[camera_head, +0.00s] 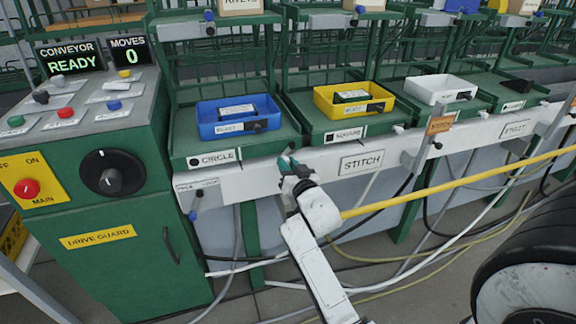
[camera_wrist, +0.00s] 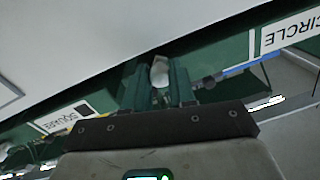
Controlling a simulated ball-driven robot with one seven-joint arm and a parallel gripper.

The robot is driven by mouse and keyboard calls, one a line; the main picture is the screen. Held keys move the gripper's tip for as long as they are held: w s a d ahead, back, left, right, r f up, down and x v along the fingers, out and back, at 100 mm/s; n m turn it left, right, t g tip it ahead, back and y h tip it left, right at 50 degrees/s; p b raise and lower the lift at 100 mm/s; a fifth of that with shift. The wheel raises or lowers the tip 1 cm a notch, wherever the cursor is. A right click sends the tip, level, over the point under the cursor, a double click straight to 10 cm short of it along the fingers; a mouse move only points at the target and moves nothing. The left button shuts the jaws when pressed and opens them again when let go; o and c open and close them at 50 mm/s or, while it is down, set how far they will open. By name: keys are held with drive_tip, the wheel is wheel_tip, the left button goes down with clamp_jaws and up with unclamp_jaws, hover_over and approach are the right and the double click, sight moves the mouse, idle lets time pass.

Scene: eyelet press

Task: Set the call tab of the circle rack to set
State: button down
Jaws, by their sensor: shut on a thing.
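The circle rack (camera_head: 185,150) is a green rack with a CIRCLE label (camera_head: 213,158) on its front edge; the label also shows in the wrist view (camera_wrist: 290,32). My gripper (camera_head: 290,160) is at the right end of this rack's front edge. In the wrist view my gripper (camera_wrist: 160,82) has its two green fingers on either side of a small white tab (camera_wrist: 159,72), shut on it. This appears to be the circle rack's call tab. In the head view the gripper hides the tab, and its set position cannot be read.
A blue tray (camera_head: 205,128) sits on the circle rack. The square rack (camera_head: 310,122) with a yellow tray (camera_head: 322,104) is to its right. A white rail (camera_head: 250,183) runs below the racks. The control cabinet (camera_head: 60,205) stands left. A yellow pole (camera_head: 460,176) crosses at right.

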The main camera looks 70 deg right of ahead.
drive_tip(key=shift+s+d+n+p, duration=0.1)
drive_tip(key=shift+n+p, duration=0.5)
drive_tip(key=shift+p, duration=0.05)
drive_tip(key=shift+s+d+f+n, duration=0.1)
drive_tip(key=shift+f+n, duration=0.1)
drive_tip(key=shift+n, duration=0.2)
drive_tip(key=c, duration=0.9)
unclamp_jaws()
drive_tip(key=shift+c, duration=0.2)
drive_tip(key=shift+s, duration=0.1)
drive_tip(key=b+v, duration=0.1)
drive_tip(key=v, duration=0.9)
drive_tip(key=shift+s+a, duration=0.2)
drive_tip(key=shift+a, duration=0.05)
drive_tip(key=shift+r, duration=0.1)
